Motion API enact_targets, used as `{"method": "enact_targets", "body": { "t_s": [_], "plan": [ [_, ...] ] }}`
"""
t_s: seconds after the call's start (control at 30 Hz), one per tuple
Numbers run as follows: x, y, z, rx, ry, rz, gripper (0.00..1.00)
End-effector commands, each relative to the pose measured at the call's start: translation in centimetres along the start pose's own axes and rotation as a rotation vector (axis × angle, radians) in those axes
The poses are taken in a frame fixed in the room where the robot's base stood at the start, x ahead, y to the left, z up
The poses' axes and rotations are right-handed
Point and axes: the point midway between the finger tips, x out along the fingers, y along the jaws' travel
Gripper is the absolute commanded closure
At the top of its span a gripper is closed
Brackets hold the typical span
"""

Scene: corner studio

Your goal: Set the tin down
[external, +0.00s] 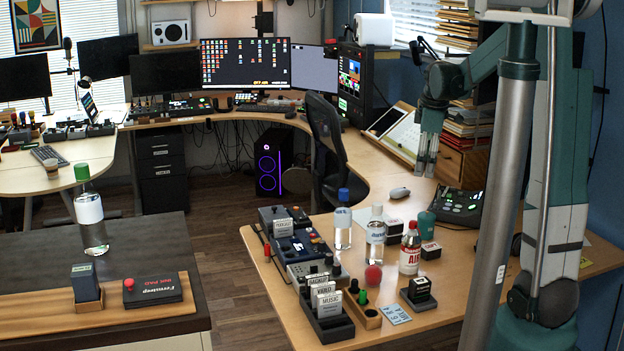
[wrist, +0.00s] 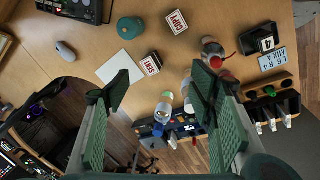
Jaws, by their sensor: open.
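A teal rounded object (external: 427,222), which may be the tin, stands on the wooden desk (external: 385,325). It also shows in the wrist view (wrist: 130,30), upper left of centre. No other clear tin is visible. My gripper (external: 426,168) is open and empty, pointing down above the desk.
Lettered blocks (wrist: 177,22) (wrist: 150,65) sit near the teal object. A mouse (external: 399,193) and console (external: 458,206) are further back. Card holders (external: 327,318) crowd the front left.

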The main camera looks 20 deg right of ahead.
Motion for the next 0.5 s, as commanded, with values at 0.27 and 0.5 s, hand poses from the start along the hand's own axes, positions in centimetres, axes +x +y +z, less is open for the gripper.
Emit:
{"method": "enact_targets", "body": {
  "t_s": [0.27,0.5],
  "plan": [
    [-3.8,-4.5,-0.3,0.140,0.029,0.049,0.46],
    [-6.4,-8.4,-0.3,0.263,0.062,0.086,0.46]
  ]
}}
